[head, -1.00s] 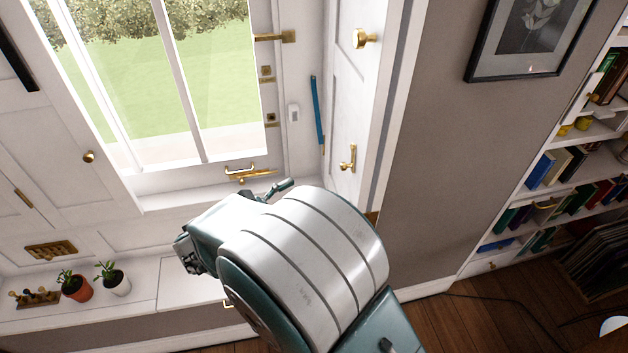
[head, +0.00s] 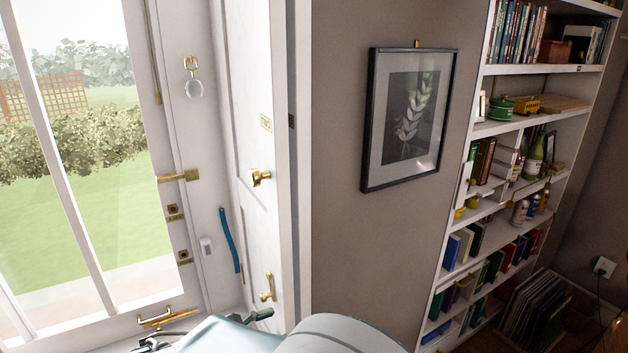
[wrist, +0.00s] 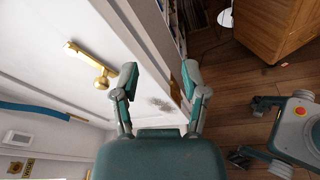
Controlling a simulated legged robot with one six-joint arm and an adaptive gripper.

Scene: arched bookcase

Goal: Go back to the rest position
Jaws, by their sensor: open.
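My gripper (wrist: 159,88) is open in the wrist view, its two fingers spread apart with nothing between them. Beyond the fingers are the edge of a white door panel and the wooden floor. In the head view my arm sits at the bottom centre, and a dark green fingertip shows beside the white shutter panel. A brass handle (wrist: 90,62) on the panel lies to the left of the fingers in the wrist view, apart from them; a similar brass handle (head: 268,288) shows in the head view.
A tall window (head: 90,190) with a brass latch stands at left. A blue strap (head: 230,240) hangs beside it. A framed plant picture (head: 408,118) hangs on the grey wall, and a full bookcase (head: 481,72) stands at right. A wooden cabinet (wrist: 268,30) shows in the wrist view.

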